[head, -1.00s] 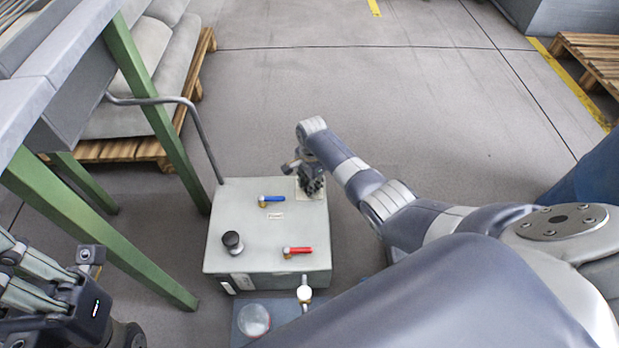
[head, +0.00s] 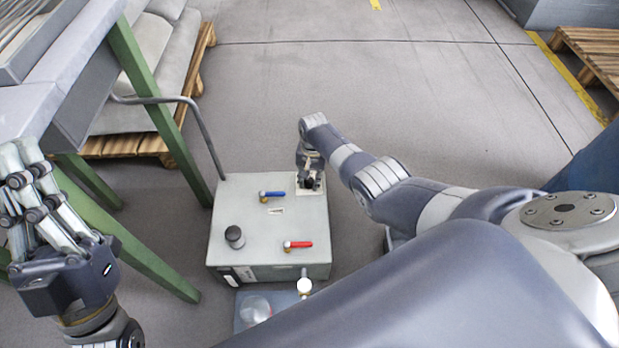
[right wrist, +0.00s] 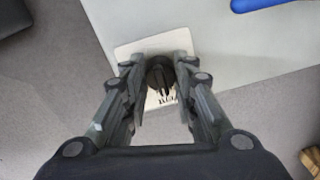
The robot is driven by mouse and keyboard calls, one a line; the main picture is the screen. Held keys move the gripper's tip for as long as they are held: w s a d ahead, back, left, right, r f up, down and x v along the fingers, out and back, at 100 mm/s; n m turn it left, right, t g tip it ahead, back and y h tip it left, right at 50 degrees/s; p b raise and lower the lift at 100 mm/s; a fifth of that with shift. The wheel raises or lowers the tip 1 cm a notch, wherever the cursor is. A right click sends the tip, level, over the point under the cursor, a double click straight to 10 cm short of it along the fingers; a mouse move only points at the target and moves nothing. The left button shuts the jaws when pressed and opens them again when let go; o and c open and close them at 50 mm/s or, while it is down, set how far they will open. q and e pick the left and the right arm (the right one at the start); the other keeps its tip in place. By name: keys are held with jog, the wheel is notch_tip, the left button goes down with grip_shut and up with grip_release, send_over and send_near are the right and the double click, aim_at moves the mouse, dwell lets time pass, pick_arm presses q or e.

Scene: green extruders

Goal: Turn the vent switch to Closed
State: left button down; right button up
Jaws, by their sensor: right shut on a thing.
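The vent switch is a small black knob (right wrist: 161,76) on a pale square plate (right wrist: 150,46), with dark lettering below it in the right wrist view. The plate (head: 314,209) sits at the far right corner of the grey box top (head: 265,222). My right gripper (head: 309,180) is at this corner, its fingers on both sides of the knob and shut on it. The fingers cover part of the plate and lettering, so I cannot read the switch's setting. My left gripper (head: 30,165) is raised at the left edge, apart from the box; its grip is unclear.
The box top also carries a blue-handled valve (head: 272,194), a red-handled valve (head: 298,244) and a black round knob (head: 234,237). A bent grey pipe (head: 203,135) rises at its left. A green-legged frame (head: 150,90) stands left. Floor beyond the box is clear.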

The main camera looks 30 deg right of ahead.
aim_at(311, 181)
jog(key=shift+s+a, duration=0.1)
dwell(0.5)
jog(key=o, duration=1.1)
jog(key=shift+r, duration=0.5)
jog(key=r, duration=1.1)
jog(key=shift+s+d, duration=0.1)
jog(key=shift+d, duration=0.2)
